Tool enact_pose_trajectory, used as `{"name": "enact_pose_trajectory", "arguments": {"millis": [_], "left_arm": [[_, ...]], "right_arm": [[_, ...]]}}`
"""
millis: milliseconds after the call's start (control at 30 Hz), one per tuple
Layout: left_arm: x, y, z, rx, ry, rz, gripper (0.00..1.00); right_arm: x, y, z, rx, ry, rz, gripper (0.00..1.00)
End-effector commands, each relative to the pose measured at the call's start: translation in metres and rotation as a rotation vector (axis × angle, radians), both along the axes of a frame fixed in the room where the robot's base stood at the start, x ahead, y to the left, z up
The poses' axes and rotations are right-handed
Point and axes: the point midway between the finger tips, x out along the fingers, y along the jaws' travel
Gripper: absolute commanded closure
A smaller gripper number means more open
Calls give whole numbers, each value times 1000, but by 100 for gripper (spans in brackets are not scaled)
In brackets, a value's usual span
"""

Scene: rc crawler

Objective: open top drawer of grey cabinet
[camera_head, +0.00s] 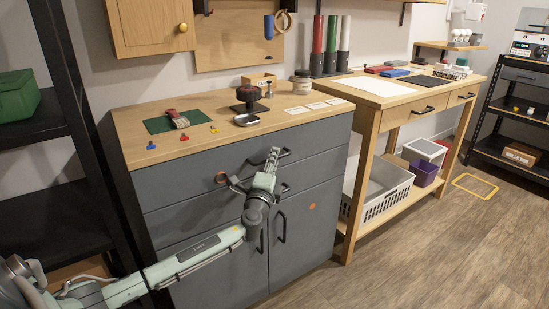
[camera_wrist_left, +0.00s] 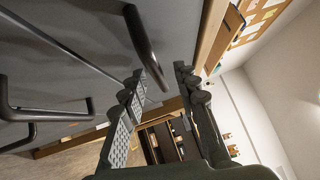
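The grey cabinet (camera_head: 180,225) stands at centre left in the head view, under a wooden top. Its top drawer (camera_head: 190,185) appears closed, flush with the front. My left gripper (camera_head: 273,154) is in front of that drawer, at its dark bar handle (camera_head: 285,153). In the left wrist view my left gripper (camera_wrist_left: 160,78) has its fingers apart, with the bar handle (camera_wrist_left: 146,45) reaching toward the gap between the tips. Whether they touch is unclear. The gripper partly hides the handle in the head view. My right gripper is not in view.
More handles (camera_head: 282,228) sit lower on the cabinet front. A black-based device (camera_head: 249,95) and a green mat (camera_head: 178,121) are on top. A wooden workbench (camera_head: 400,95) stands right; floor (camera_head: 430,240) in front is clear.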

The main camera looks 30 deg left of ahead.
Motion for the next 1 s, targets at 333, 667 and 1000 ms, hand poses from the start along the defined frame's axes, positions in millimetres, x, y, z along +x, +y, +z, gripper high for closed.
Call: {"name": "enact_pose_trajectory", "arguments": {"millis": [333,667,1000], "left_arm": [[12,4,1,-1,1,-2,69],[12,4,1,-1,1,-1,100],[12,4,1,-1,1,-1,100]], "right_arm": [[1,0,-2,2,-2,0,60],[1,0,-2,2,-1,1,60],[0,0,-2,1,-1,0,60]]}}
